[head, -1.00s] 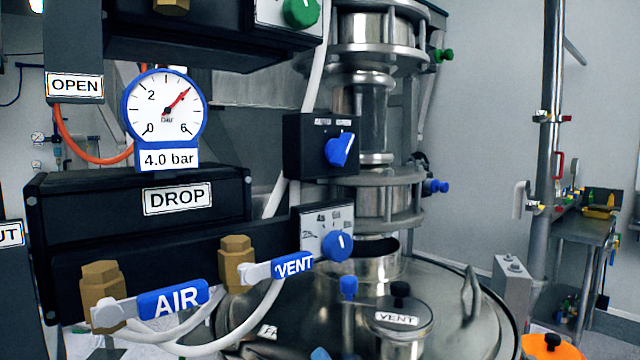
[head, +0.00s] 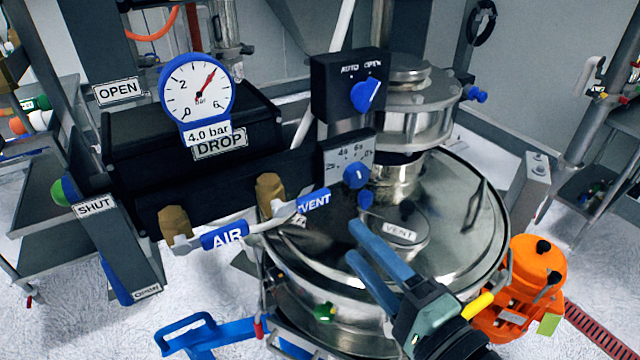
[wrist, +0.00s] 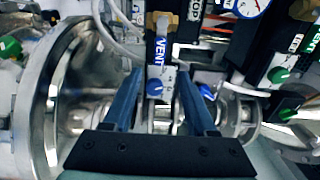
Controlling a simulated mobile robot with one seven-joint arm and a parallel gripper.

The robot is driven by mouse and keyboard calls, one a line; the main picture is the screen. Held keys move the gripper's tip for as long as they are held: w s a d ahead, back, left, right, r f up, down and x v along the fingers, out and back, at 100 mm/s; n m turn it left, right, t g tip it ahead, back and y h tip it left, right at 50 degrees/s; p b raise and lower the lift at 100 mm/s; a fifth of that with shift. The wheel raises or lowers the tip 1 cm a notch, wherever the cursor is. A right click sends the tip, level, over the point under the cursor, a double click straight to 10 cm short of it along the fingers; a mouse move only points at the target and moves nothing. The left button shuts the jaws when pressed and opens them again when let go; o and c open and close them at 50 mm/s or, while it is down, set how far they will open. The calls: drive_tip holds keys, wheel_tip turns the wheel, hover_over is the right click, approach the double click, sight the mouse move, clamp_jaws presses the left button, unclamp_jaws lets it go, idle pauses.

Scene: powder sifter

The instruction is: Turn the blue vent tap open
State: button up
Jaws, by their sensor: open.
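The blue vent tap (head: 314,202) is a lever with a blue sleeve marked VENT on a brass valve body (head: 270,193). In the head view it points right and slightly up. My gripper (head: 353,243) has two long blue fingers. It is open and empty, to the right of and below the lever's end in the head view. In the wrist view the vent tap (wrist: 159,45) shows upright, ahead of and between the open fingertips (wrist: 159,75). I see no contact, and the depth gap is hard to tell.
A blue AIR lever (head: 224,235) is just left of the vent tap. A dial knob (head: 356,175) and an AUTO/OPEN switch (head: 366,94) sit close to its right. The steel vessel lid (head: 460,235) lies below my gripper. A gauge (head: 198,90) reads about 4 bar.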

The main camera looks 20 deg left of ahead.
sight(319, 202)
drive_tip(key=p+x, duration=0.3)
drive_tip(key=x, duration=0.8)
drive_tip(key=shift+w+a, duration=0.25)
clamp_jaws()
idle(0.9)
